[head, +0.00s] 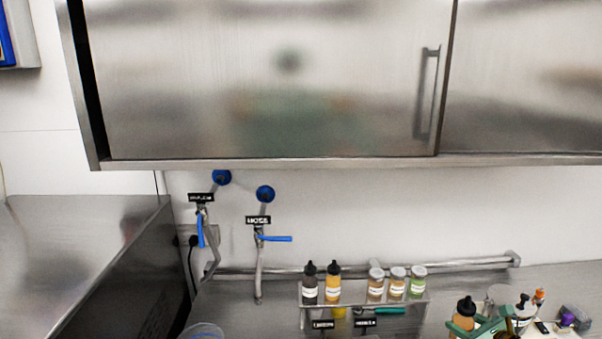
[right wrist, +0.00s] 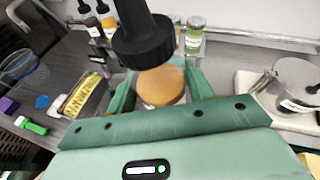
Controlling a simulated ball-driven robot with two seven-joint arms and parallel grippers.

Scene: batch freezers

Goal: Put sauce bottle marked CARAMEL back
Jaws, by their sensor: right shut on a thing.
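A sauce bottle with a black cap and amber-brown contents (head: 464,312) is in my right gripper (head: 478,327), at the lower right of the head view. In the right wrist view the bottle (right wrist: 160,86) stands between the two green fingers of the right gripper (right wrist: 160,98), its black cap towards the camera. No readable name shows on it. A small metal rack (head: 352,293) holds a dark bottle (head: 310,285) and a yellow bottle (head: 333,284) at its left, with black-capped tops. The held bottle is right of the rack. My left gripper is not in view.
Several jars (head: 397,283) stand at the rack's right side. A steel cabinet (head: 270,80) hangs above the counter, and two blue-handled taps (head: 272,238) are on the wall. A metal pot (right wrist: 300,78) and other small items crowd the counter at the right.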

